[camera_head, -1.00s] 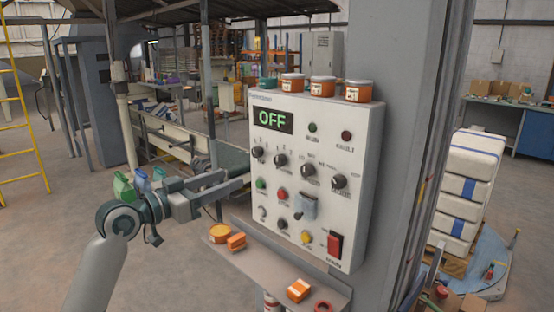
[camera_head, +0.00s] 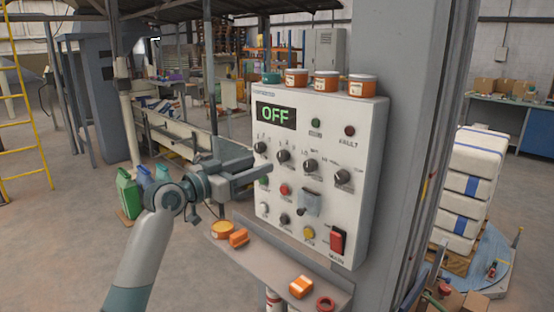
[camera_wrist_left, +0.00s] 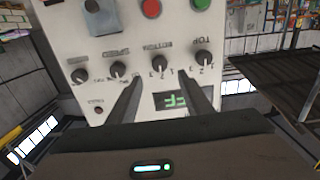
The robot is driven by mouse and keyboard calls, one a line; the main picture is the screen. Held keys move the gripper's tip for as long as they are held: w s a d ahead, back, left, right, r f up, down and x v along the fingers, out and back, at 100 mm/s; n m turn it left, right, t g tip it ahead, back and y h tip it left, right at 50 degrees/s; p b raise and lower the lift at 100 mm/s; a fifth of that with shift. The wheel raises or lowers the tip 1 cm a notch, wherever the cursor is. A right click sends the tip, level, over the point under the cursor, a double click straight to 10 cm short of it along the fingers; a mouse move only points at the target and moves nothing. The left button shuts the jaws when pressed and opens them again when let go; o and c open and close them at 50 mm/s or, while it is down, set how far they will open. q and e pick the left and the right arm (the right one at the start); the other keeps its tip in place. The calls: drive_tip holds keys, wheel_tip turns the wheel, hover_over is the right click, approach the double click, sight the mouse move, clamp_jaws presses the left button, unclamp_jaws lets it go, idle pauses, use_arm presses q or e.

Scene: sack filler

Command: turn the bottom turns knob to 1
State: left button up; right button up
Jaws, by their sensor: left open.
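The bottom turns knob (camera_head: 283,156) is a black dial, second from the left in the upper knob row of the white control panel (camera_head: 335,110). It also shows in the wrist view (camera_wrist_left: 157,67), upside down, with small digits around it. Its pointer setting is too small to read surely. My left gripper (camera_head: 268,169) is in front of the panel, just below and left of this knob in the head view. In the wrist view its two fingers (camera_wrist_left: 160,82) are apart and empty, with the knob beyond the gap between them. My right gripper is not in view.
The top knob (camera_head: 260,147) and two more black dials (camera_head: 310,165) flank it closely. Buttons, a grey flap (camera_head: 310,201) and a red switch (camera_head: 338,241) sit below. The display (camera_head: 275,114) reads OFF. A shelf (camera_head: 265,264) with orange items juts out beneath.

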sight(280, 156)
use_arm(q)
drive_tip(key=b+x, duration=0.1)
drive_tip(key=x, duration=0.7)
drive_tip(key=shift+w+d, duration=0.2)
drive_tip(key=c, duration=1.1)
